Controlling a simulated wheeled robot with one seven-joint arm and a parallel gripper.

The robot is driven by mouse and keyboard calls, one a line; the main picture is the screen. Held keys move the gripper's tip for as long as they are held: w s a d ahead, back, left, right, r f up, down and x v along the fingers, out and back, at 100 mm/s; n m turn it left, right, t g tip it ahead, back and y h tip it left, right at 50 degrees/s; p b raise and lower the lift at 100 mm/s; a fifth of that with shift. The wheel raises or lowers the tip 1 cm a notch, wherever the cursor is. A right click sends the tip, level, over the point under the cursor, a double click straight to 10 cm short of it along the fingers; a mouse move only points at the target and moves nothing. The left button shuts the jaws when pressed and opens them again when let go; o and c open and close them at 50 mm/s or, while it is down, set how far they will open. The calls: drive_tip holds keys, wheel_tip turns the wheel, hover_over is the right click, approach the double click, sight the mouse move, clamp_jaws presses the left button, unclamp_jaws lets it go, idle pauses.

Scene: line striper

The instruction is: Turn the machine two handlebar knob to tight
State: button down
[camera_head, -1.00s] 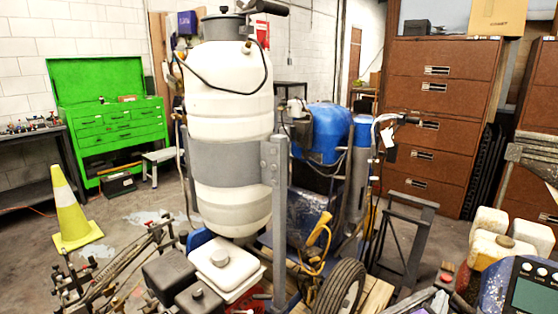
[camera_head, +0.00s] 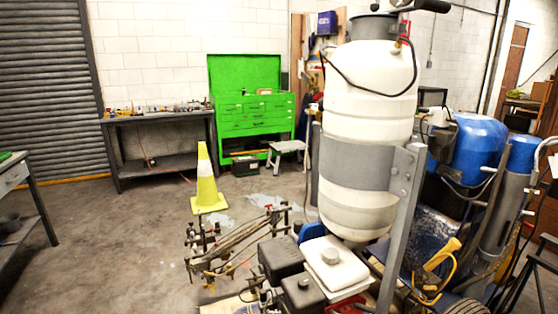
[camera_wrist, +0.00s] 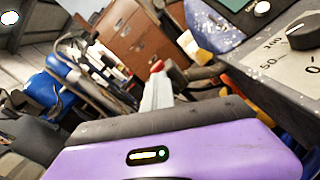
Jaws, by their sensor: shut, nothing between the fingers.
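A striping machine with a tall white tank (camera_head: 368,100) stands right of centre in the head view, with a black-gripped handlebar (camera_head: 425,6) at its top. A second machine with a blue tank (camera_head: 480,148) stands behind it to the right, with pale handlebar tubing (camera_head: 545,150) at the picture edge. I cannot tell which part is the handlebar knob, nor its setting. In the wrist view my gripper (camera_wrist: 157,68) shows as a pale bar with a red tip beyond my purple wrist housing. It is shut and empty. A black dial knob (camera_wrist: 302,37) on a marked panel is at upper right, apart from it.
A yellow cone (camera_head: 206,185), a green tool cabinet (camera_head: 250,118) and a workbench (camera_head: 160,122) stand behind. A low metal frame with clamps (camera_head: 235,238) and an engine with a white tank (camera_head: 332,262) are in front. Brown drawers (camera_wrist: 135,40) show in the wrist view.

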drive_tip(key=shift+s+f, duration=0.25)
drive_tip(key=shift+s+d+f, duration=0.15)
drive_tip(key=shift+s+f, duration=0.05)
drive_tip(key=shift+s, duration=0.1)
drive_tip(key=shift+s+d+f+b, duration=0.1)
drive_tip(key=shift+s+f+b, duration=0.1)
drive_tip(key=shift+b, duration=0.2)
drive_tip(key=shift+r, duration=0.15)
drive_tip(key=v, duration=0.3)
drive_tip(key=p+v, duration=0.1)
drive_tip(key=v, duration=0.2)
drive_tip(key=shift+s+d+r, duration=0.2)
drive_tip(key=shift+s+r, duration=0.05)
drive_tip(key=shift+s, duration=0.05)
idle(0.3)
